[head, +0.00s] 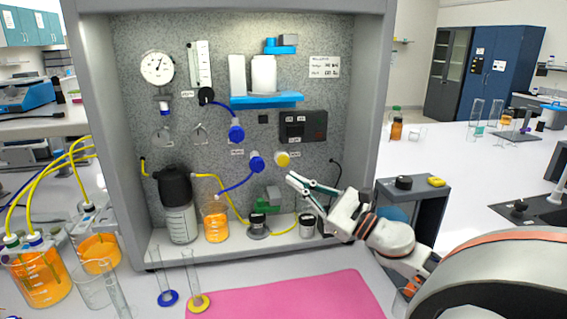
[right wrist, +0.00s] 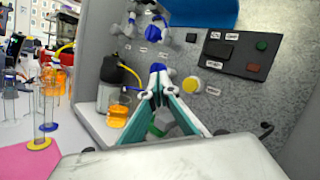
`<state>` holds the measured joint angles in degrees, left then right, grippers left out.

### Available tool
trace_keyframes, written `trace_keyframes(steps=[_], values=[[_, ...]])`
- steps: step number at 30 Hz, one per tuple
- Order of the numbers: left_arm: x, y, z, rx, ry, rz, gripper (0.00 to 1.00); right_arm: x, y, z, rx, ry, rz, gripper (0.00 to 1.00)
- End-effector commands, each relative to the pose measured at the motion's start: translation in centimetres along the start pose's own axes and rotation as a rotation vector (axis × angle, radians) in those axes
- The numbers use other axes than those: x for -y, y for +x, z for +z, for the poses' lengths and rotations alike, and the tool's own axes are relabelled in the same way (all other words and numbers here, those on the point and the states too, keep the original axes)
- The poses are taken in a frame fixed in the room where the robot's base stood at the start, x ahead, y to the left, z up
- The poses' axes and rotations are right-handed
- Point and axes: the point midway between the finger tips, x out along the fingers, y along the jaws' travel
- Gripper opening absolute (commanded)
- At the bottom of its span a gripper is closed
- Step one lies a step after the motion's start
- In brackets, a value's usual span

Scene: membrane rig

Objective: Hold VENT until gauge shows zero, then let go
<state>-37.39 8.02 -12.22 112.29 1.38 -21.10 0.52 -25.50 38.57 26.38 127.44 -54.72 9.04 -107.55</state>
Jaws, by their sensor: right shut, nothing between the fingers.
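The round white gauge (head: 157,68) is at the upper left of the speckled panel; its reading is too small to make out. A yellow round button (head: 282,159) sits on the panel, and it also shows in the right wrist view (right wrist: 188,84). The labels are too small to read, so I cannot confirm which control is VENT. My right gripper (head: 290,178) is shut and empty, just below the yellow button and apart from it in the head view. In the right wrist view its fingertips (right wrist: 157,76) meet left of the button. My left gripper is not in view.
A dark switch box (head: 303,126) is above the yellow button. Blue valves (head: 256,162) are to its left. A dark-capped bottle (head: 179,208) and an orange-filled beaker (head: 216,225) stand on the rig's ledge. A pink mat (head: 290,298) lies in front.

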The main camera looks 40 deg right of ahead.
Motion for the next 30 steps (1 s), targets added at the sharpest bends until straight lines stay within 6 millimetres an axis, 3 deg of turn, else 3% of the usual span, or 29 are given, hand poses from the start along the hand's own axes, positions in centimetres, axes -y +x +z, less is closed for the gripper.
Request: trace_keyframes(steps=[15, 30], values=[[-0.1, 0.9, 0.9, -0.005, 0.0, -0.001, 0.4, 3.1, 4.4, -3.3, 0.001, -0.002, 0.001, 0.0], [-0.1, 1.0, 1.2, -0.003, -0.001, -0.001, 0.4, 3.8, 5.2, -3.8, 0.0, -0.001, 0.0, 0.0]])
